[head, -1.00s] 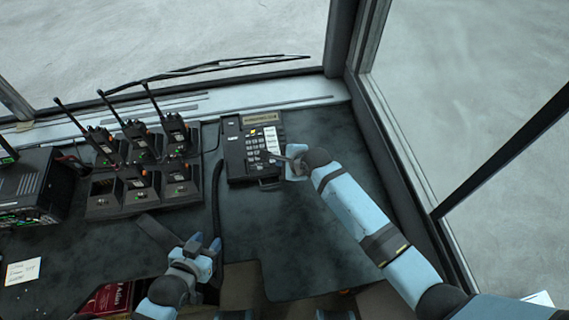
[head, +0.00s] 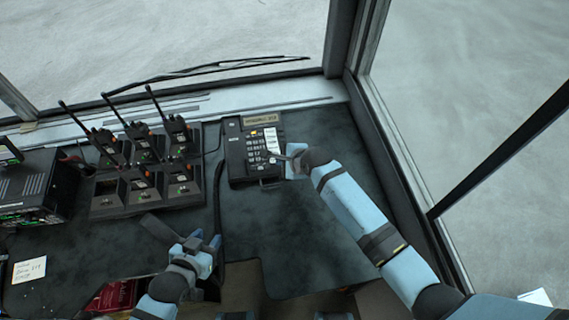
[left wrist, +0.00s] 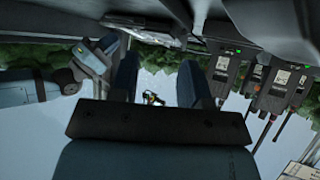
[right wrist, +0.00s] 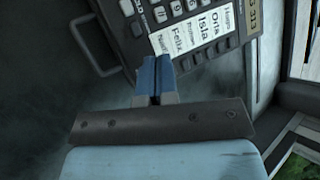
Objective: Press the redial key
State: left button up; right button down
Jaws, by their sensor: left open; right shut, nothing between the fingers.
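The black desk phone (head: 234,150) sits on the dark desk, with a keypad, a display and a white label strip (head: 271,141). My right gripper (head: 281,156) is shut and empty at the phone's lower right. In the right wrist view its closed fingertips (right wrist: 155,62) are over or against the lower end of the label strip (right wrist: 186,36), near the name Felix; I cannot tell whether they touch. The redial key cannot be made out; the fingers may cover it. My left gripper (head: 206,240) is open and empty, above the desk's front; its fingers also show in the left wrist view (left wrist: 157,85).
A rack of handheld radios (head: 148,190) with upright antennas stands left of the phone. A dark radio unit (head: 35,188) and a paper note (head: 29,269) are further left. A black cord runs beside the phone. The desk right of the phone is clear.

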jog(key=shift+s+d+r+p, duration=0.1)
jog(key=shift+s+r+p, duration=0.1)
jog(key=shift+r+p, duration=1.2)
jog(key=shift+s+r+p, duration=0.2)
jog(key=shift+r+p, duration=0.95)
jog(key=shift+p, duration=0.3)
jog(key=shift+f, duration=0.1)
